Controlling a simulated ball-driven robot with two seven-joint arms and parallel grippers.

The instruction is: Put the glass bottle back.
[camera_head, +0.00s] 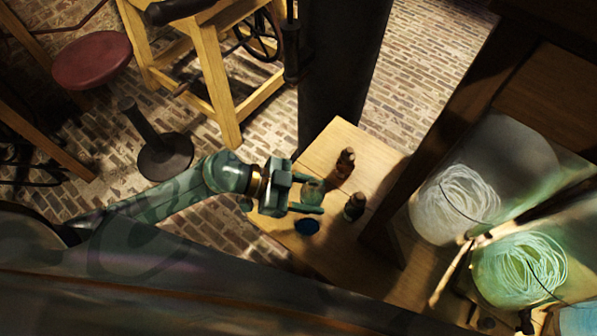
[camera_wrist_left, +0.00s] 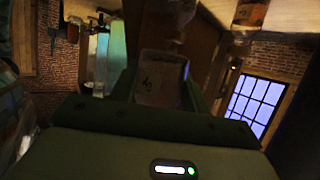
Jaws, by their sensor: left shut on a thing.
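My left gripper (camera_head: 308,194) reaches in from the left over the wooden table (camera_head: 338,140) and is shut on a clear, greenish glass bottle (camera_head: 314,189). In the left wrist view the held bottle (camera_wrist_left: 160,80) shows between the two fingers, with a pale label carrying dark marks. I cannot tell whether the bottle touches the table. My right gripper is not in view.
Two small brown bottles (camera_head: 346,161) (camera_head: 354,207) stand on the table just right of the gripper. A dark blue round thing (camera_head: 307,227) lies in front. Large glass jars with coiled strands (camera_head: 457,200) (camera_head: 520,270) stand at right. A red stool (camera_head: 92,60) is far left.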

